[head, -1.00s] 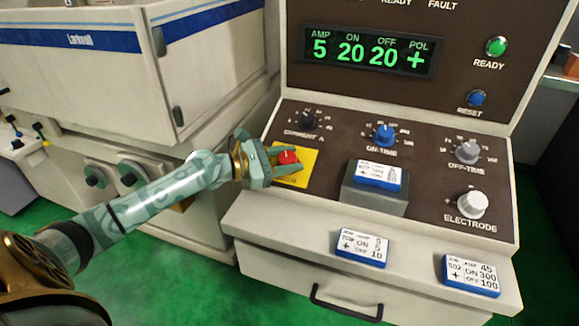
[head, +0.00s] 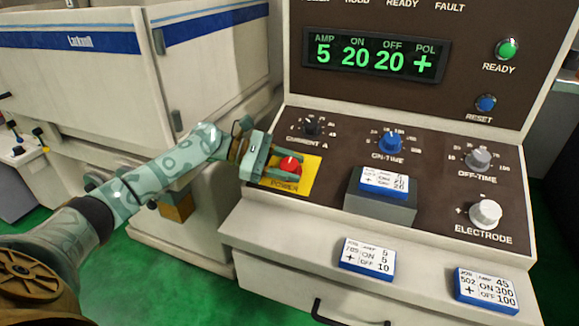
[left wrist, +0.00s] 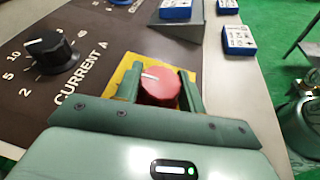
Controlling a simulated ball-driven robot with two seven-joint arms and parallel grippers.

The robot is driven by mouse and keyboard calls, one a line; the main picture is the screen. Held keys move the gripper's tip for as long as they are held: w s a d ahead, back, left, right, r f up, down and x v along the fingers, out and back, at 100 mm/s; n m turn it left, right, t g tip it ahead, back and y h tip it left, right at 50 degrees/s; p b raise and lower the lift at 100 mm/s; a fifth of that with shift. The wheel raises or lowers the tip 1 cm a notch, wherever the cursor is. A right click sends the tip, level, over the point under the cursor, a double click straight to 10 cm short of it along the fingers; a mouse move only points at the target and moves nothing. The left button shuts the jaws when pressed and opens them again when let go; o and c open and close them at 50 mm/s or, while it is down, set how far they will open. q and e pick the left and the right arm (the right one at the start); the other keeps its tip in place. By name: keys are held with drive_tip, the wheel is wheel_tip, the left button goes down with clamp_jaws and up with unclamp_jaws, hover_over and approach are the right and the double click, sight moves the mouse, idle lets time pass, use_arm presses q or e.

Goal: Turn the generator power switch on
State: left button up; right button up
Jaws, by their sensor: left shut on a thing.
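The generator power switch is a red round knob (head: 290,165) with a white mark, on a yellow plate (head: 304,184) lettered POWER at the left of the sloping control panel. My left gripper (head: 284,164) has its fingers on either side of the knob and is shut on it. In the left wrist view the red knob (left wrist: 160,86) sits between the two green fingers (left wrist: 160,90), its white mark pointing left. The display (head: 375,54) is lit green and reads 5, 20, 20 and +. My right gripper is not in view.
The black current knob (head: 311,126) stands just behind the switch. The blue on-time knob (head: 390,142), off-time knob (head: 478,158) and electrode knob (head: 485,213) lie to the right. A job card rests on a grey block (head: 381,204); two more cards (head: 368,258) lie on the front ledge.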

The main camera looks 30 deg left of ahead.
sight(281, 163)
use_arm(q)
drive_tip(key=o, duration=1)
drive_tip(key=shift+c, duration=0.2)
drive_tip(key=p+v, duration=0.1)
drive_tip(key=v, duration=0.6)
drive_tip(key=shift+s+a, duration=0.1)
drive_tip(key=shift+a, duration=0.15)
